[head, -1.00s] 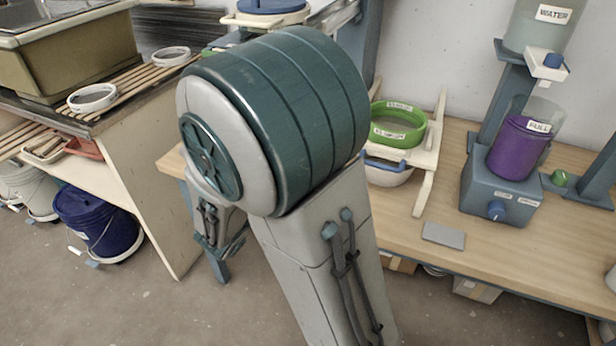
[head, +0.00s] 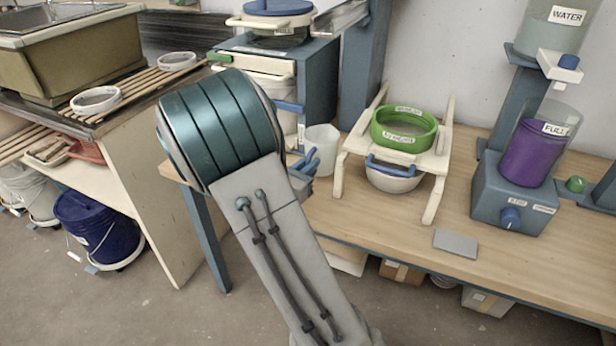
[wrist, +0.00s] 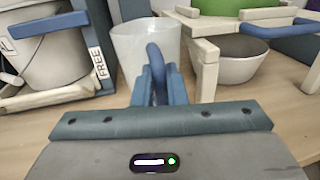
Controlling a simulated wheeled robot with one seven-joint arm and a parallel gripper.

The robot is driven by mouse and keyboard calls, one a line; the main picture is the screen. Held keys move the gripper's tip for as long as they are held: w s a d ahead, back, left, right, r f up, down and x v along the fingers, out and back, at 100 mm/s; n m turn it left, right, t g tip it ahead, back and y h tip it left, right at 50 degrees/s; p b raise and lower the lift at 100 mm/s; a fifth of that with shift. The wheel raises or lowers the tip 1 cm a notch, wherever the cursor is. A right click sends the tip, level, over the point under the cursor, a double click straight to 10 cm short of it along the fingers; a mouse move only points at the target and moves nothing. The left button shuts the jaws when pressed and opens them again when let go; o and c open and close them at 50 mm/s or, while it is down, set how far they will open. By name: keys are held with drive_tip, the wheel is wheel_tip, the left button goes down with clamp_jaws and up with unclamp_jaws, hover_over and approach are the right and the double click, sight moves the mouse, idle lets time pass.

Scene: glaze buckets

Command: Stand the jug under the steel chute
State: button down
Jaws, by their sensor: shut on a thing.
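The jug (head: 321,150) is a pale translucent vessel with a blue handle, upright at the back of the bench between the blue stand and the sieve rack. In the wrist view the jug (wrist: 143,48) is straight ahead. My gripper (wrist: 155,88) is shut on its blue handle; in the head view the gripper (head: 304,163) is partly hidden by my arm. I cannot tell whether the jug's base touches the bench. The steel chute (head: 338,18) slopes at the top of the blue stand, above and behind the jug.
The blue stand (head: 318,85) holds a white bucket (wrist: 50,50) behind a label reading FREE. A white rack (head: 437,160) with a green sieve (head: 404,128) over a bowl (head: 393,180) stands right of the jug. A grey plate (head: 456,243) lies near the bench's front edge.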

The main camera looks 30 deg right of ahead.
drive_tip(key=shift+f+b, duration=0.3)
drive_tip(key=shift+f, duration=1.45)
drive_tip(key=shift+f, duration=0.3)
drive_tip(key=c, duration=1.5)
unclamp_jaws()
drive_tip(key=shift+r, duration=0.1)
drive_tip(key=shift+o, duration=0.2)
